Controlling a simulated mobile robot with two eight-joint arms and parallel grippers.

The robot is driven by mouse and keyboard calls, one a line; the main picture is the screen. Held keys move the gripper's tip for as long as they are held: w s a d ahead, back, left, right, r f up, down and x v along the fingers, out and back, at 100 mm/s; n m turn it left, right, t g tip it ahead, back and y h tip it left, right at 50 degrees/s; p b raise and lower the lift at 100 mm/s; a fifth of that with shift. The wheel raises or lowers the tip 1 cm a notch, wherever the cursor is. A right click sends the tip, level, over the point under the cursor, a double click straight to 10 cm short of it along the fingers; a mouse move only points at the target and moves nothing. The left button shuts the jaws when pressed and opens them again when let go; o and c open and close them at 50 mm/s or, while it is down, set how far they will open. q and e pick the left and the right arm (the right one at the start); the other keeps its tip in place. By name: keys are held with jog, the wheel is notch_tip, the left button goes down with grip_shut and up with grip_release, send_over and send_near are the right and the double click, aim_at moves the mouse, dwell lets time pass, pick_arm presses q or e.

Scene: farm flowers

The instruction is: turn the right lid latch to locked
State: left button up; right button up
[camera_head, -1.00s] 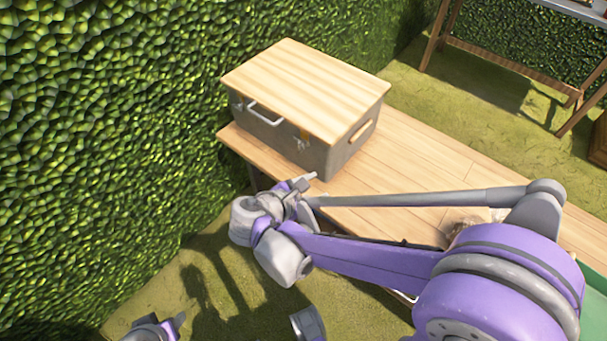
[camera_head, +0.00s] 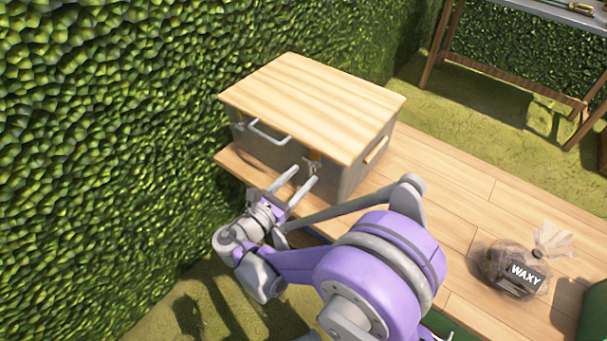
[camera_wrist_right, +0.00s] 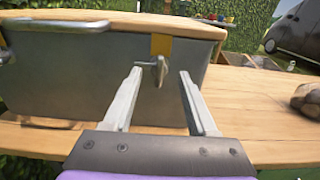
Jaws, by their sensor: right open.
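The grey box with a wooden lid (camera_head: 310,105) stands on the wooden bench, lid down. Its right lid latch (camera_head: 313,165) is on the front face below a yellow-orange plate; in the right wrist view the latch (camera_wrist_right: 160,71) is a small metal piece with a pin sticking out to the left. My right gripper (camera_head: 299,177) is open, its two fingers pointing at the box front. In the right wrist view the latch shows between the fingertips (camera_wrist_right: 160,72), and contact cannot be made out. A left latch (camera_head: 238,122) sits near the box's left corner. My left gripper is not in view.
A metal handle (camera_head: 267,132) sticks out of the box front, left of the right latch. A bag labelled WAXY (camera_head: 515,268) lies on the bench (camera_head: 440,185) to the right. A hedge (camera_head: 100,130) stands close on the left.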

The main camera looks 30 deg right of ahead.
jog(key=shift+x, duration=1.05)
grip_shut()
